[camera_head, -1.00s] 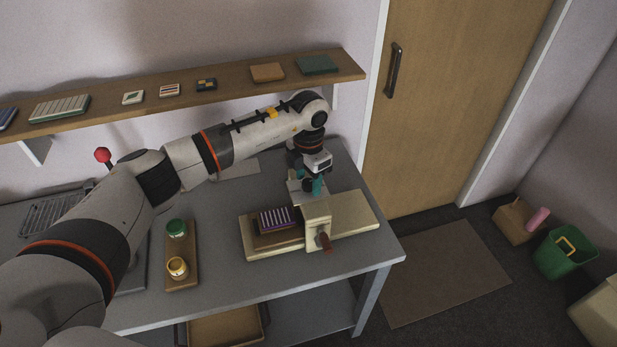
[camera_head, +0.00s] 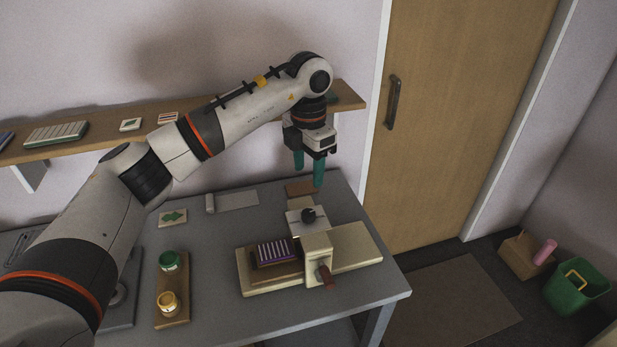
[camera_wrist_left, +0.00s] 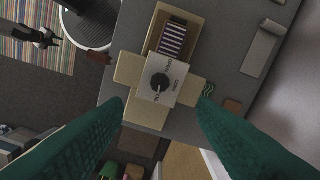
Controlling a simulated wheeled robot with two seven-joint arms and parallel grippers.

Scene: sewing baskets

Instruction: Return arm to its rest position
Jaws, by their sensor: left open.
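My left gripper (camera_head: 308,178) is in the air above the back of the grey table (camera_head: 213,235), with its green fingers apart and nothing between them. In the left wrist view its two fingers (camera_wrist_left: 160,125) frame the view, and the cream machine (camera_wrist_left: 128,68) lies well below them. The machine also shows in the head view (camera_head: 355,245), with a black knob (camera_head: 308,214) on a white plate and a dark red handle (camera_head: 326,277). A purple-striped block (camera_head: 274,251) sits on its left part. My right gripper is not in view.
A wooden shelf (camera_head: 85,143) with several flat items runs along the wall behind my arm. A wooden tray (camera_head: 173,316) holds a green jar (camera_head: 169,260) and a yellow jar (camera_head: 167,303). A door (camera_head: 450,110) stands at the right, with a green bucket (camera_head: 575,288) on the floor.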

